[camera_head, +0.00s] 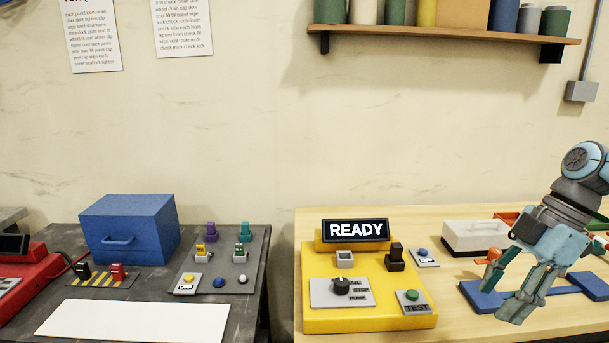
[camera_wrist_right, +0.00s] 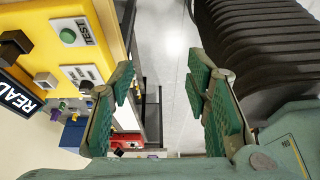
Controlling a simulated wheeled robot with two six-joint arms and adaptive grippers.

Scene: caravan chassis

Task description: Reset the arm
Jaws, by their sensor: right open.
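My right gripper (camera_head: 502,296) is at the right in the head view, with its arm coming in from the right edge. Its teal fingers point down and to the left, over the wooden table. In the right wrist view the two green-padded fingers of the gripper (camera_wrist_right: 162,80) stand apart with nothing between them. The yellow READY panel (camera_head: 322,318) is to the left of the gripper, apart from it; it also shows in the wrist view (camera_wrist_right: 88,15). My left gripper is in neither view.
A blue flat part (camera_head: 555,292) lies under and beside the gripper. A white box (camera_head: 470,235) stands behind it. The dark left table holds a blue box (camera_head: 128,228), a grey switch plate (camera_head: 215,270) and a white sheet (camera_head: 135,320). A shelf (camera_head: 440,33) hangs above.

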